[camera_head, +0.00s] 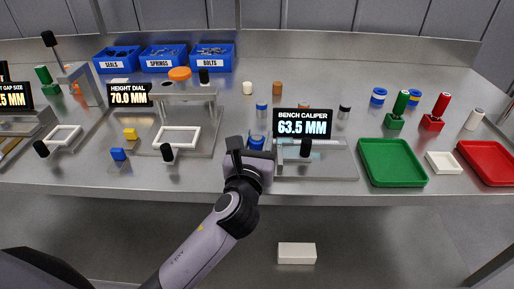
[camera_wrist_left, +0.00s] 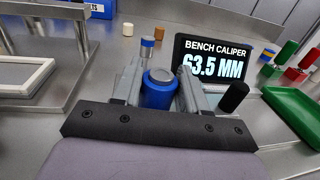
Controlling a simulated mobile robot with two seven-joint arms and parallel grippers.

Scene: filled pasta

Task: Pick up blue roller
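The blue roller (camera_wrist_left: 159,90) is a short upright blue cylinder with a grey top. In the head view, it (camera_head: 256,143) is partly hidden behind my left gripper (camera_head: 249,158). In the wrist view, the fingers of my left gripper (camera_wrist_left: 160,88) stand on either side of the roller, one to its left and one to its right. They look open, with the roller between them; whether either finger touches it is hard to tell. My right gripper is not in view.
The bench caliper display (camera_head: 303,123) stands close to the right of the gripper. The height dial stand (camera_head: 186,105) is to the left. A green tray (camera_head: 392,180) lies farther right.

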